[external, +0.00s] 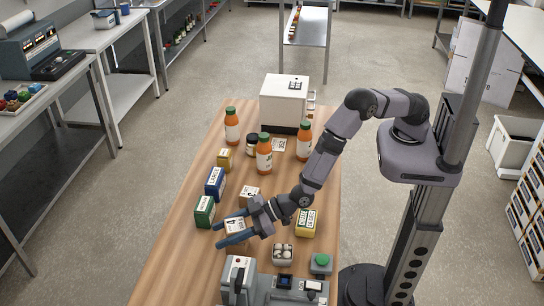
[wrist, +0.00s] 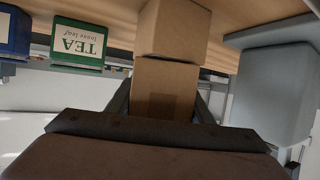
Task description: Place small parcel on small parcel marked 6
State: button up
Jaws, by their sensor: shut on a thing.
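My gripper (external: 234,228) reaches in from the right, its fingers closed on the sides of a small brown parcel (external: 237,225) with a white label on top. In the wrist view, which shows the scene upside down, this held parcel (wrist: 165,88) sits between the fingers. A second brown parcel (wrist: 174,30) appears directly beneath it; the two look in contact or nearly so, and I cannot tell if a gap remains. Its label is hidden. Another small labelled parcel (external: 249,193) stands just behind the gripper; its number is too small to read surely.
A green tea box (external: 204,212) and a blue box (external: 214,184) stand at the left. A yellow box (external: 306,222), an egg carton (external: 282,254) and a grey machine (external: 238,280) are close by. Bottles (external: 264,155) stand farther back.

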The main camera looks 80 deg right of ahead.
jog(key=o, duration=0.7)
jog(key=shift+f, duration=0.2)
jog(key=o, duration=0.4)
jog(key=shift+r, duration=0.1)
jog(key=shift+r, duration=0.15)
jog(key=b+v, duration=0.3)
jog(key=v, duration=0.9)
